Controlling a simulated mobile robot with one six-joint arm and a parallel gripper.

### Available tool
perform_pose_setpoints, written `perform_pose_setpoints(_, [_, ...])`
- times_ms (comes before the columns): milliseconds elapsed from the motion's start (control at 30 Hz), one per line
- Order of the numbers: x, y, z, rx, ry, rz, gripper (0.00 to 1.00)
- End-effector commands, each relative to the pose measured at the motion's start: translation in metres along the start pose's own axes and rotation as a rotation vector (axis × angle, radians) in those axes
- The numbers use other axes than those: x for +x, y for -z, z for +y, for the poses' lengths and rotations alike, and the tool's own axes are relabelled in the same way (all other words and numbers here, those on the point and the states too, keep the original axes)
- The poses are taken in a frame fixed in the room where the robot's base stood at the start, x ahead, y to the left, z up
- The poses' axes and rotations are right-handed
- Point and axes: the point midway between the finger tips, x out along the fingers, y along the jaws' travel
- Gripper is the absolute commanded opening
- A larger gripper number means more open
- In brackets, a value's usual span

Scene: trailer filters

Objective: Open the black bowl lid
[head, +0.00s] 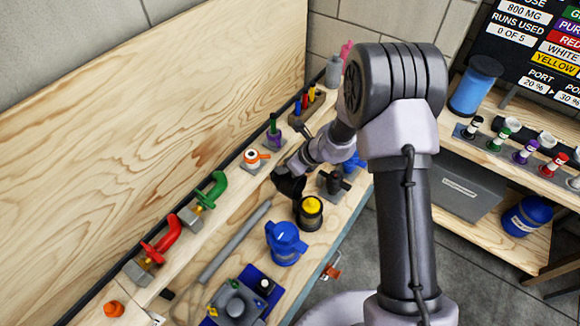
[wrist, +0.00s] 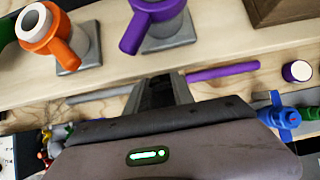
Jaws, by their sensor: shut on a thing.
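A black bowl (head: 309,222) stands on the wooden bench in the head view, with a round yellow top (head: 312,204) showing at its mouth. My gripper (head: 289,186) is just behind and left of it, reaching down over the bench. The gripper is shut on a dark thing that looks like the black bowl lid; the dark shapes merge, so its outline is unclear. In the wrist view, my gripper (wrist: 165,93) shows dark fingers close together, and the bowl does not show.
A blue capped bowl (head: 285,246) stands in front and a black valve-like fitting (head: 335,183) to the right. An orange-handled valve (head: 254,158) and a purple-handled valve (head: 273,133) stand behind. A grey pipe (head: 234,242) lies left. A purple rod (wrist: 222,71) lies near the fingers.

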Motion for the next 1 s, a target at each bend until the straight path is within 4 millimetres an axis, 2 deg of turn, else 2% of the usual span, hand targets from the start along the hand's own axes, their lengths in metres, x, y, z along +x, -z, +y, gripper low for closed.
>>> perform_pose_setpoints(467, [0.0005, -0.0056, -0.0012, 0.000, 0.002, -0.008, 0.00])
perform_pose_setpoints(500, [0.0005, -0.0057, -0.0012, 0.000, 0.002, -0.009, 0.31])
perform_pose_setpoints(600, [0.0006, -0.0048, -0.0010, 0.000, 0.002, -0.007, 0.50])
perform_pose_setpoints(900, [0.0005, -0.0030, -0.0006, 0.001, 0.001, -0.003, 0.51])
perform_pose_setpoints(1000, [-0.0069, -0.0033, -0.0013, 0.001, 0.002, -0.004, 0.51])
